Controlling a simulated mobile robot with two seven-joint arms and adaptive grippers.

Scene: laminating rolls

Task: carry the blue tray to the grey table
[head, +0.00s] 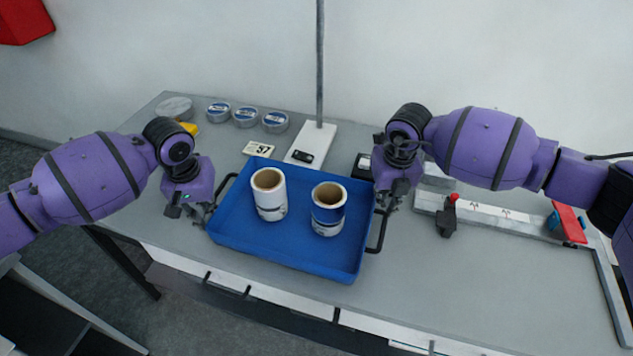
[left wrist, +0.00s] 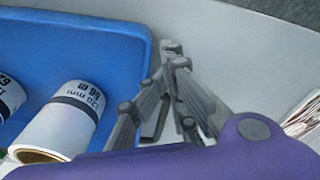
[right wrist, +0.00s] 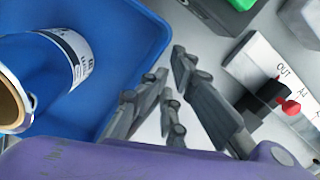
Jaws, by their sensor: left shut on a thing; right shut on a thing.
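The blue tray (head: 235,228) is level over the grey table (head: 440,290), near its front edge; I cannot tell whether it touches the top. A white roll (head: 270,203) and a blue roll (head: 328,212) stand upright in it. My left gripper (head: 203,213) is shut on the tray's left handle, and my right gripper (head: 387,205) is shut on the right handle. The left wrist view shows the tray (left wrist: 45,50) beside the fingers. The right wrist view shows the tray (right wrist: 125,50) and blue roll (right wrist: 45,65). The fingers partly hide both handles.
Behind the tray are several round tins (head: 245,117), a "57" card (head: 257,149) and a post on a white base (head: 311,146). A marked rail (head: 490,213) with a red knob lies to the right. The table's front right is clear.

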